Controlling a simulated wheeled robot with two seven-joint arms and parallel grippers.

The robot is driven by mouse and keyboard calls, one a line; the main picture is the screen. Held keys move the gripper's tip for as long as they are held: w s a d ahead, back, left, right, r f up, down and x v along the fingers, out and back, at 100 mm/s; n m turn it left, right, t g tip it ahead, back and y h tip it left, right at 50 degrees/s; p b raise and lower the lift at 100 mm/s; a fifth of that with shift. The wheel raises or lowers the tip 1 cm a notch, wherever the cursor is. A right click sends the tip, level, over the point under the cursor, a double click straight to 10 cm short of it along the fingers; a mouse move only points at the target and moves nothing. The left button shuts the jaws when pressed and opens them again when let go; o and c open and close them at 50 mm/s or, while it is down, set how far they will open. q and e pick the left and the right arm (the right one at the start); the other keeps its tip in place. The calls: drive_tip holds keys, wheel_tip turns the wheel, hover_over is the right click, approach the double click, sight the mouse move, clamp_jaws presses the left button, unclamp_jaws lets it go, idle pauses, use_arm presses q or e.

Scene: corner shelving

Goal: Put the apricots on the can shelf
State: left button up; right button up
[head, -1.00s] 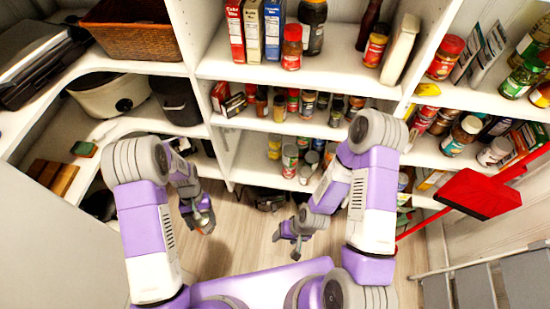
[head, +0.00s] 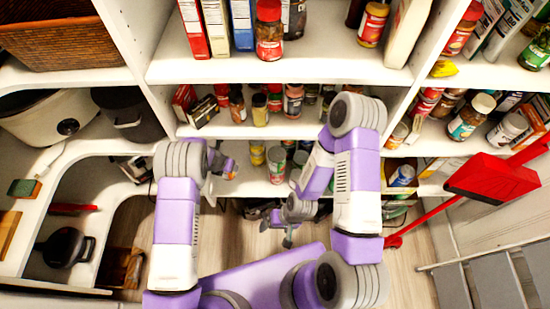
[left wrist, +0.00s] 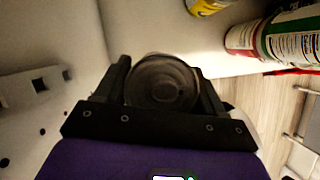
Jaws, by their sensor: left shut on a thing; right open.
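My left gripper (head: 228,165) is shut on a round, can-like thing, which the left wrist view shows end-on and dark as the apricots (left wrist: 165,82) between the two fingers. Its label cannot be read. The gripper is at the left part of the can shelf (head: 245,183), a low white shelf. A can with a red and green label stands on this shelf (left wrist: 275,38), to the right of the held can and apart from it. A yellow can (head: 257,152) stands farther back. My right gripper (head: 277,231) is open and empty, low over the floor.
The shelf above holds jars and spice bottles (head: 260,112). A white upright panel bounds the can shelf at left. A red dustpan (head: 490,178) is at right, near a grey step ladder (head: 490,285). A black pan (head: 65,248) sits low at left.

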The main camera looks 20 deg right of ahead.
use_arm(q)
drive_tip(key=shift+w+d+f+n+t, duration=0.15)
drive_tip(key=shift+w+n, duration=0.25)
drive_tip(key=shift+w+d+f+n+t, duration=0.1)
drive_tip(key=shift+w+f+n+t, duration=0.05)
drive_tip(key=shift+w+n, duration=0.25)
drive_tip(key=b, duration=0.4)
hover_over(233, 182)
wheel_tip(233, 182, down, 10)
drive_tip(key=shift+d+r, duration=0.1)
drive_tip(key=o, duration=1.3)
drive_tip(key=shift+f, duration=0.2)
